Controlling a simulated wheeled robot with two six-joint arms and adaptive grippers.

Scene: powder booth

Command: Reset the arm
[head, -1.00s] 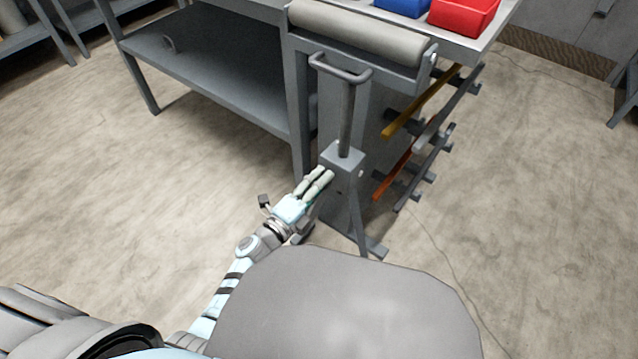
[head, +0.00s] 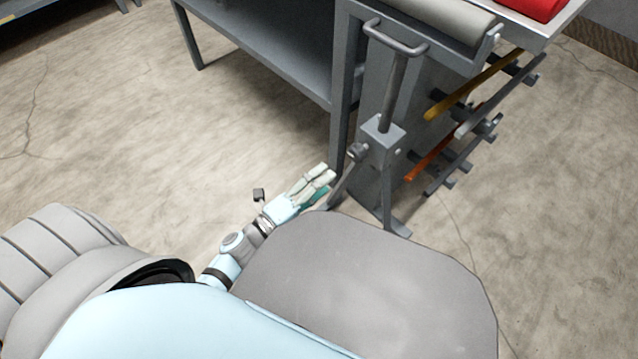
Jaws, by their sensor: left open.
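My left gripper (head: 318,180) is in the head view, low and in front of the grey stand at the end of the workbench. Its pale fingers are apart and hold nothing that I can see. The grey stand (head: 383,135) has a post with a looped handle (head: 396,38) on top and splayed feet on the floor. The gripper is just left of the stand and appears apart from it. My right gripper is not in the view.
The workbench lower shelf (head: 265,45) is behind the stand. A roller (head: 435,17) and part of a red bin (head: 535,6) are on top. A rack holds coloured bars, one yellow (head: 470,88). The floor (head: 140,130) at left is clear.

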